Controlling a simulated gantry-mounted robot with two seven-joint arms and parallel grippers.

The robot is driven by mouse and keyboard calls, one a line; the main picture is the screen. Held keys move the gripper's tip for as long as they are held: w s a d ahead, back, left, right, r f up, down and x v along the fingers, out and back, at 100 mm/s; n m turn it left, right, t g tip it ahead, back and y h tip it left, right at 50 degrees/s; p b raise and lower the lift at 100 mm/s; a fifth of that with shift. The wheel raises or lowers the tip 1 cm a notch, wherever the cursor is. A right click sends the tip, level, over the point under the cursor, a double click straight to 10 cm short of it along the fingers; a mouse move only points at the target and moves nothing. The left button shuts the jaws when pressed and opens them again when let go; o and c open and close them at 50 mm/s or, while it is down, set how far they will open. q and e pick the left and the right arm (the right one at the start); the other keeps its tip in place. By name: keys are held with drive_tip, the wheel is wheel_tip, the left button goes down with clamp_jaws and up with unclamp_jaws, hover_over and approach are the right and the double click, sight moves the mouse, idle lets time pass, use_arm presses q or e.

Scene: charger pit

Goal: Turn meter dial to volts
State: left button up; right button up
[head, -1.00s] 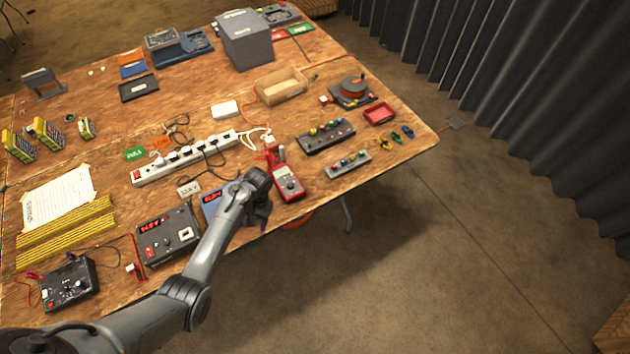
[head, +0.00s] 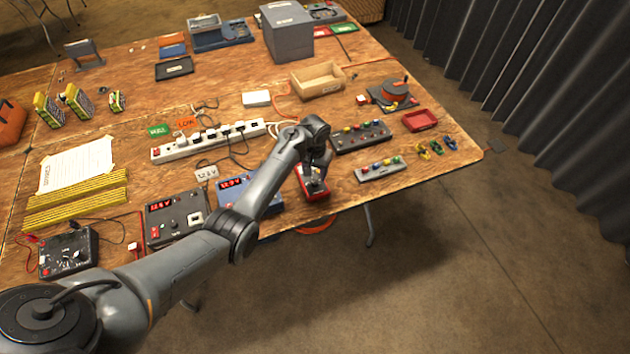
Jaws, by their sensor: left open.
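The red multimeter (head: 318,194) lies on the wooden table near its front edge, right of the blue charger. My left gripper (head: 314,184) is over the meter, pointing down, with its jaws open. The gripper and wrist cover most of the meter's face, so the dial and its setting are hidden. I cannot tell whether the fingers touch the dial. My right gripper is not in view.
A blue charger (head: 250,191) and a black charger (head: 172,221) with red displays stand left of the meter. A white power strip (head: 208,140) lies behind. Strips with coloured knobs (head: 379,169) sit close at the right.

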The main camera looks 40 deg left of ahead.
sight(315, 182)
use_arm(q)
drive_tip(key=shift+f+b, duration=0.55)
drive_tip(key=shift+f, duration=1.65)
drive_tip(key=shift+c, duration=0.3)
clamp_jaws()
